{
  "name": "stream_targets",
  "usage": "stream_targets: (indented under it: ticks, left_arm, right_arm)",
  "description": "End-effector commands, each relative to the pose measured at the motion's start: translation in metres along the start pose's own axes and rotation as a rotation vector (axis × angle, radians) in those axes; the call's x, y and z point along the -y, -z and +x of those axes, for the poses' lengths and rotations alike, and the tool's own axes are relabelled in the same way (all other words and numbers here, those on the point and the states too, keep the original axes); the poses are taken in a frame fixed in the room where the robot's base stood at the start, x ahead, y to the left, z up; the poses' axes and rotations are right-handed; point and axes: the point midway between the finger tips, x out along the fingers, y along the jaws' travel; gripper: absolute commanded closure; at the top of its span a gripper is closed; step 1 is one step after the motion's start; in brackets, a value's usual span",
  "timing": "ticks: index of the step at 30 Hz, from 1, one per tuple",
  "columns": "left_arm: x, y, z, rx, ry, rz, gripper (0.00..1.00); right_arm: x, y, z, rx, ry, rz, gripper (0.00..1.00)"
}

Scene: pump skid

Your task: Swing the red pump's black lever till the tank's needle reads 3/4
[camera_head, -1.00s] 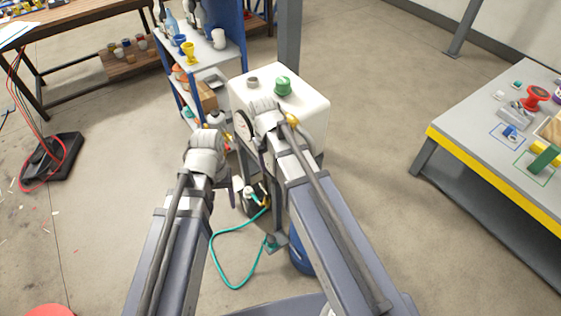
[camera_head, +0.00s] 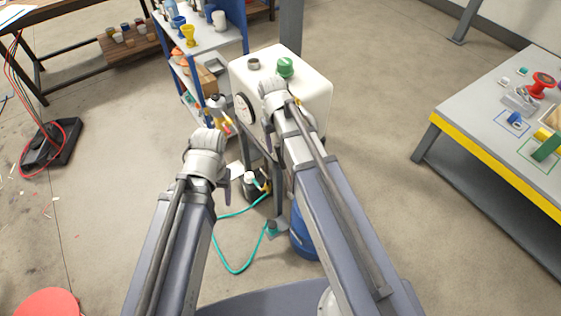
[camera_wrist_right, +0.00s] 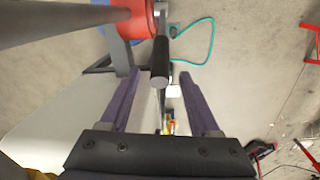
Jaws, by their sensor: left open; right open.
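The white tank (camera_head: 305,98) stands beyond my arms in the head view. Its round gauge (camera_head: 245,108) faces left and shows at a slant; the needle is too small to read. In the right wrist view, the red pump (camera_wrist_right: 137,22) is at the top, with its black lever (camera_wrist_right: 160,62) pointing towards the camera. My right gripper (camera_wrist_right: 160,76) is open, with its fingers on either side of the lever's end in the picture; contact cannot be told. In the head view my right arm hides the pump and lever. My left gripper (camera_head: 225,188) is open and empty, left of the tank.
A teal hose (camera_head: 235,268) loops on the floor below my arms. A blue drum (camera_head: 302,235) stands partly behind my right arm. A blue shelf (camera_head: 232,30) with cups and bottles is behind the tank. A yellow-edged table (camera_head: 470,155) stands at right, with free floor between.

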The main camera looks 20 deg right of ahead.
Motion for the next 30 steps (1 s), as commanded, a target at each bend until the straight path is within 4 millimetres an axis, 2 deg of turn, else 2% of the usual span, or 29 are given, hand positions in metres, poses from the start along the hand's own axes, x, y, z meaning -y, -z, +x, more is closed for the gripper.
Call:
stream_targets:
  ticks: [1, 3, 12, 15, 26, 30]
  left_arm:
    - [-0.002, 0.001, 0.015, 0.0, 0.0, 0.0, 0.37]
    - [-0.002, 0.002, 0.025, 0.0, 0.0, 0.0, 0.37]
    - [-0.006, 0.004, 0.066, 0.0, 0.0, 0.0, 0.37]
    - [-0.007, 0.004, 0.074, 0.0, 0.0, 0.0, 0.37]
    - [-0.007, 0.004, 0.076, 0.0, 0.0, 0.0, 0.37]
    - [-0.007, 0.004, 0.076, 0.0, 0.0, 0.0, 0.37]
  right_arm:
    - [0.0, 0.0, 0.015, 0.0, 0.0, 0.0, 0.37]
    - [0.001, 0.0, 0.026, 0.0, 0.0, 0.0, 0.37]
    - [0.001, 0.0, 0.066, 0.0, 0.0, 0.001, 0.37]
    - [0.0, 0.0, 0.074, 0.0, 0.0, 0.0, 0.37]
    - [0.0, 0.0, 0.077, 0.0, 0.0, 0.0, 0.37]
    - [0.0, 0.0, 0.077, 0.0, 0.0, 0.0, 0.49]
